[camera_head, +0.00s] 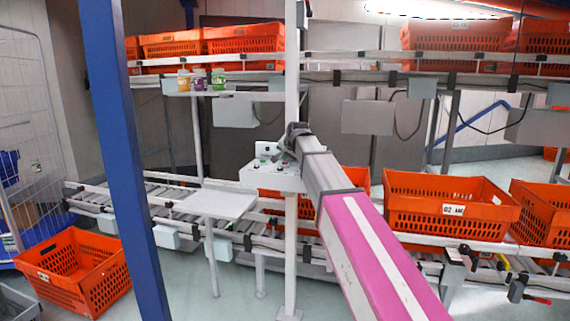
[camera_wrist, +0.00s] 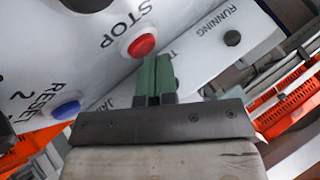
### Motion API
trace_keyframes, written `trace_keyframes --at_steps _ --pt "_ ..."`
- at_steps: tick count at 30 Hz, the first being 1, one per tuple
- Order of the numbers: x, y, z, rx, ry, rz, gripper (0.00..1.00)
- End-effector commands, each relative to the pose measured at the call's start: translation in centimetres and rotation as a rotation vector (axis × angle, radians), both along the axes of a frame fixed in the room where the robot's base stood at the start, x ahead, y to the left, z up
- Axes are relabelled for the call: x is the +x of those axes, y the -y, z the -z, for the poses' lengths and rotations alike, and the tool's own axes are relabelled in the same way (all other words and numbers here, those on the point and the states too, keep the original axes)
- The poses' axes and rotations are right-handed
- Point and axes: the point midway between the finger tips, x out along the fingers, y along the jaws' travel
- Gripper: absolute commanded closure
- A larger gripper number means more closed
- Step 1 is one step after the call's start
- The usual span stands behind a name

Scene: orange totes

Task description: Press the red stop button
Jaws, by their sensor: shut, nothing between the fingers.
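The red stop button (camera_wrist: 142,45) shows in the wrist view on a white panel (camera_wrist: 100,30), beside the word STOP. My gripper (camera_wrist: 154,62) is shut and empty, its green fingertips pointing at the panel just below the red button in the picture. I cannot tell whether the tips touch the panel or the button's edge. In the head view, my arm reaches to the white control box (camera_head: 262,178) on a post, with my gripper (camera_head: 277,160) small at its top. The red button cannot be made out there.
A blue RESET button (camera_wrist: 66,109) and a dark knob (camera_wrist: 232,38) sit near the red button. Behind the box runs a roller conveyor with orange totes (camera_head: 450,205). A white shelf (camera_head: 215,204) stands to the left, and a blue post (camera_head: 125,150) crosses the left foreground.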

Motion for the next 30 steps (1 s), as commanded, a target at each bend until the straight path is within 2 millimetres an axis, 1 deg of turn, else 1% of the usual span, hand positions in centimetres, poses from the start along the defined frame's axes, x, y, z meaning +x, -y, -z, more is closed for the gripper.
trace_keyframes --at_steps 7,20,30 --pt "0.0 0.0 -1.1 0.0 0.0 0.0 1.0" --pt "0.0 0.0 -1.5 0.0 0.001 0.001 1.0" --pt "0.1 0.0 -4.2 0.001 0.001 0.0 1.0"
